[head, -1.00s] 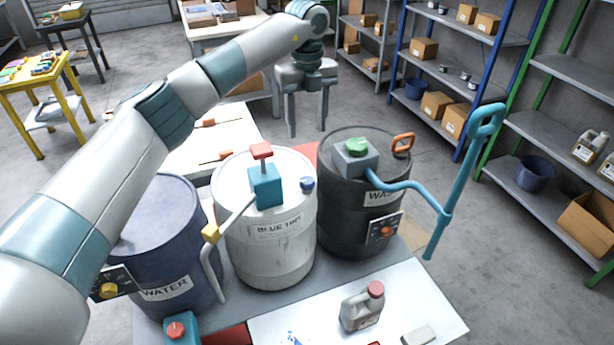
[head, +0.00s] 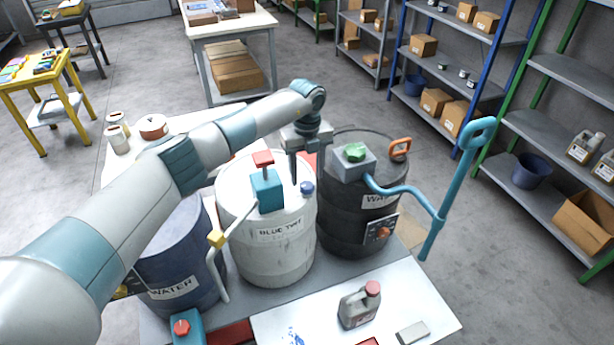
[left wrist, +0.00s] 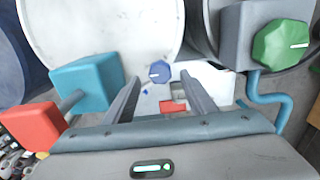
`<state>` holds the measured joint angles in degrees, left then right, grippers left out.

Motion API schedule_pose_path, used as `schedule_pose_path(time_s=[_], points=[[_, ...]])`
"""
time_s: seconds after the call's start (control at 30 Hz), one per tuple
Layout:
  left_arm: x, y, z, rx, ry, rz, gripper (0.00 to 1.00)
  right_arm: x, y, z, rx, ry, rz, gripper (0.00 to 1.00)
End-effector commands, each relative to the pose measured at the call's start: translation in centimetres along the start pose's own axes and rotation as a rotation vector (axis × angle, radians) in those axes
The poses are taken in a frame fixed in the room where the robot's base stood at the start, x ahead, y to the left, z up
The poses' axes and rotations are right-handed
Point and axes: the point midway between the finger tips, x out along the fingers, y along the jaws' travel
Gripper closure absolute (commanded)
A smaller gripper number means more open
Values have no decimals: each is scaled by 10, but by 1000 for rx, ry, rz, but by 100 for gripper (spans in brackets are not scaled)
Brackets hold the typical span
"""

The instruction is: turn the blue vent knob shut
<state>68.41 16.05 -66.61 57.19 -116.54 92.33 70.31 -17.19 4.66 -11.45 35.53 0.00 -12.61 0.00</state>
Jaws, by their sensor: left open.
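The blue vent knob (head: 307,188) sits on the right rim area of the white drum's (head: 265,235) top. It also shows in the left wrist view (left wrist: 159,72), with a pale pointer line on it. My left gripper (head: 306,178) is open, pointing down just above the knob in the head view. In the left wrist view its two fingers (left wrist: 160,84) stand either side of the line to the knob, which appears beyond the tips. I see no contact. My right gripper is not in view.
A teal pump box with a red handle (head: 266,188) stands left of the knob. A black drum (head: 345,215) with a green knob (head: 355,152) and a blue hose handle (head: 455,190) is close on the right. A blue drum (head: 185,260) is at left.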

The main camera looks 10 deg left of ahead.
Motion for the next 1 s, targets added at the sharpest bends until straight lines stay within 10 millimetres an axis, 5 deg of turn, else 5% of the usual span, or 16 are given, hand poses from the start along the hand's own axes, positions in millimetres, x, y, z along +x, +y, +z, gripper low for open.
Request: schedule_pose_path(time_s=[0.3, 0.67, 0.83, 1.0], points=[[33, 0, 0, 1, 0, 0, 49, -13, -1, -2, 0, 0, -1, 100], [37, 0, 0, 1, -1, 0, 49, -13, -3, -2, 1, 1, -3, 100], [37, 0, 0, 1, -1, 0, 87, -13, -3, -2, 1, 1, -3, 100], [37, 0, 0, 2, 0, 0, 91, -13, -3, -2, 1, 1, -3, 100]])
